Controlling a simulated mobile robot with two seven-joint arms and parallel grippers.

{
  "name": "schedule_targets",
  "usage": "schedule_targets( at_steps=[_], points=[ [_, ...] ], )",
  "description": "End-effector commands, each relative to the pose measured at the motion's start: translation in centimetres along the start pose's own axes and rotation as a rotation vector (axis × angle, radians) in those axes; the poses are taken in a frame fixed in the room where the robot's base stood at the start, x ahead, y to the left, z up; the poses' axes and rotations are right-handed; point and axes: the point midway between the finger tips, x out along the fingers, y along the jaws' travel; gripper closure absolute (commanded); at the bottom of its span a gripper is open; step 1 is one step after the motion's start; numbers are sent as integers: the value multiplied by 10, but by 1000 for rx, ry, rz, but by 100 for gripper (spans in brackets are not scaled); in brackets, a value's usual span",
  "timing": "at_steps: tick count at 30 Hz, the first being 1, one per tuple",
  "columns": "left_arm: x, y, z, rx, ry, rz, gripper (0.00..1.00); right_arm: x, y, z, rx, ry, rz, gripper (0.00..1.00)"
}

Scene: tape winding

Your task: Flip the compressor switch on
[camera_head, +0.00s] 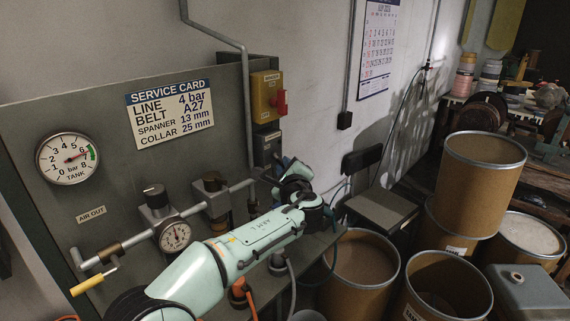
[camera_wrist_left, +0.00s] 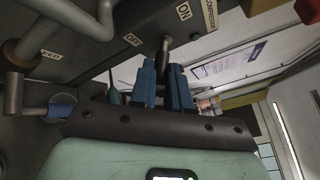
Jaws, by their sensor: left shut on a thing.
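The compressor switch's dark box (camera_head: 267,146) is on the grey panel, below a yellow box. In the left wrist view the switch lever (camera_wrist_left: 165,46) is a short dark stick with a rounded end, near the OFF label (camera_wrist_left: 132,39) and the ON label (camera_wrist_left: 184,11). My left gripper (camera_head: 279,167) is at the lower part of the dark box. Its blue fingers (camera_wrist_left: 163,72) are shut on the lever, one on each side. The lever's base is hidden, and I cannot tell its exact setting. My right gripper is not in view.
A yellow box with a red handle (camera_head: 280,101) is just above my gripper. A tank gauge (camera_head: 71,159), a service card (camera_head: 170,114) and a regulator with pipes (camera_head: 174,236) are to the left. Several brown drums (camera_head: 484,175) crowd the floor at right.

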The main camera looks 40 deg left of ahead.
Motion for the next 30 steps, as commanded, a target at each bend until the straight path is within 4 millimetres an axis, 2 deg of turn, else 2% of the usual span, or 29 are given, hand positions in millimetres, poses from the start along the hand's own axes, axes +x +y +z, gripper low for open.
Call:
schedule_targets(
  at_steps=[1, 8, 15, 21, 30],
  points=[
    [-1, -8, 5, -24, 20, 21, 100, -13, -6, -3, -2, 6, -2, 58],
    [-3, -21, 14, -148, 132, 136, 100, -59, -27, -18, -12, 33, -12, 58],
    [-2, -31, 23, -288, 256, 264, 100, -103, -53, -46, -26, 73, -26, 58],
    [0, -33, 29, -391, 354, 364, 100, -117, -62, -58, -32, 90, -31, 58],
    [2, -36, 36, -504, 463, 476, 100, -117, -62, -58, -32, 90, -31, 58]
  ],
)
